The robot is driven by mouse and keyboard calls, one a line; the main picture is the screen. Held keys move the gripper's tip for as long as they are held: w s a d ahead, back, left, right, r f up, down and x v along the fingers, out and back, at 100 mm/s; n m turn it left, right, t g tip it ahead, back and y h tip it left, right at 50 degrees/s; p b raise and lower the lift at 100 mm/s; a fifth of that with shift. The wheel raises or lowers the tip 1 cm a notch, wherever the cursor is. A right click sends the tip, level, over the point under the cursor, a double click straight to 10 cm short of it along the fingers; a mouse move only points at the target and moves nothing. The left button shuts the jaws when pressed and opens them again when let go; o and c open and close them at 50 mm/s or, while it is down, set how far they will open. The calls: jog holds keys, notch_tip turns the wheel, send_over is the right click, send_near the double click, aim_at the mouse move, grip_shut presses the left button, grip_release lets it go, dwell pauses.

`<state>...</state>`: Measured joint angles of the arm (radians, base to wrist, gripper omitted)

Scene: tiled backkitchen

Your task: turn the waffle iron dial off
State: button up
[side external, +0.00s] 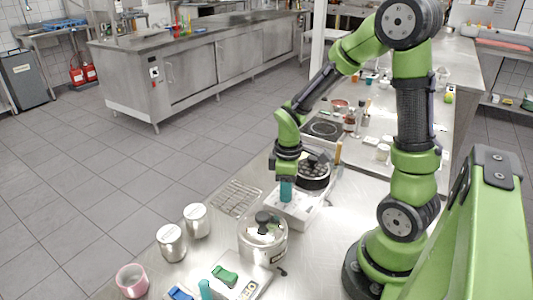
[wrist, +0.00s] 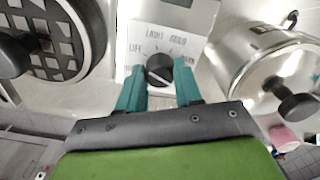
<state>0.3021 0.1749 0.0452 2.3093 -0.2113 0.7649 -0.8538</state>
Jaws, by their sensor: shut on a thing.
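The waffle iron (side external: 315,172) has a round black plate, which shows its grid pattern at the upper left of the wrist view (wrist: 60,40). A black dial (wrist: 159,70) sits on this box, between the two teal fingers of my gripper (wrist: 159,75). My gripper is shut on the dial. In the side view my gripper (side external: 286,190) points down at the box, and its fingers hide the dial. The dial's exact setting is unclear.
A lidded steel pot (side external: 262,245) stands close beside the control box. A wire rack (side external: 236,198), two metal canisters (side external: 171,243) and a pink cup (side external: 132,281) are on the counter. A device with a green switch (side external: 225,276) is at the front. A hob (side external: 324,129) lies behind.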

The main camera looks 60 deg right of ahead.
jog(key=o, duration=1)
jog(key=shift+o, duration=0.2)
notch_tip(320, 180, up, 17)
jog(key=s+a+r+m+t+y, duration=0.1)
jog(key=s+a+m+t, duration=0.1)
jog(key=a+m+t, duration=0.1)
jog(key=s+a+m+t+y, duration=0.1)
jog(key=s+a+m+t, duration=0.1)
jog(key=a+m+t, duration=0.2)
jog(key=a+m, duration=0.1)
jog(key=a, duration=0.2)
jog(key=shift+s+a+r+m, duration=0.3)
jog(key=shift+s+a+r, duration=0.05)
jog(key=shift+a, duration=0.05)
